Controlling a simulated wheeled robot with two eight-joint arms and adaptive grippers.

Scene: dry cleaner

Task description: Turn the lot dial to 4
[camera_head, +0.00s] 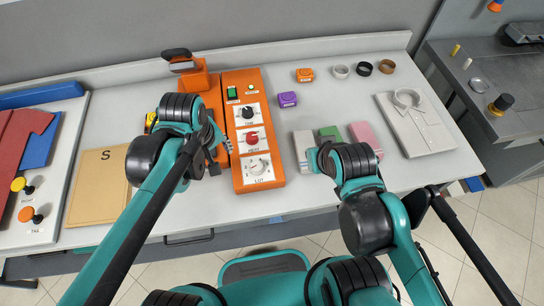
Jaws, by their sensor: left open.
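An orange control panel (276,182) lies on the table, in the middle of the head view. Its lowest plate is the lot dial (257,167), a white plate with a scale, "LOT" lettering and a small pale knob. I cannot read the dial's setting at this size. My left gripper (218,152) is open and empty at the panel's left edge, left of the lot dial and apart from its knob. My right gripper (318,158) is beside the folded cloths, right of the panel; its fingers are partly hidden by its own wrist.
A black knob (248,113) and a red knob (251,138) sit above the lot dial. Green (329,133), pink and beige cloths lie to the right, with a folded grey shirt (415,132) beyond. A brown folder (97,185) lies left. Purple and orange boxes stand behind.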

